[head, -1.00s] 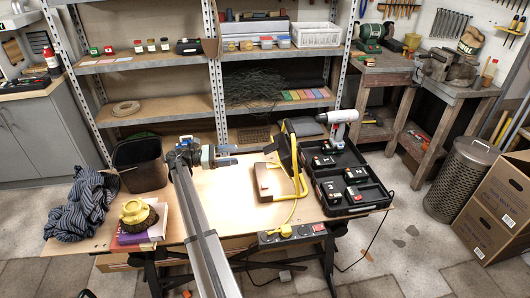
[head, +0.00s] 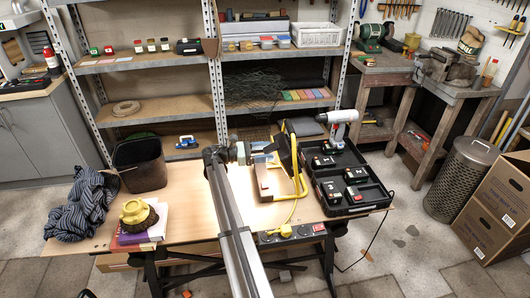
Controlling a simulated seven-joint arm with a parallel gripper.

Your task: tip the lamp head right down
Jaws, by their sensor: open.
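The work lamp (head: 302,184) stands on the workbench, right of centre. It has a yellow tube frame and a dark head (head: 288,146) with a yellow edge, which stands steeply upright. My gripper (head: 264,153) is at the left side of the lamp head, close to it. Its jaws are open and I see nothing held between them. The fingertips are small here, and I cannot tell whether they touch the head. The lamp's face is mostly hidden from this view.
Right of the lamp lies an open black case (head: 348,187) with batteries, and a drill (head: 338,128) stands behind it. A power strip (head: 290,233) is at the front edge. A dark bin (head: 140,166) and a striped cloth (head: 75,205) are at left.

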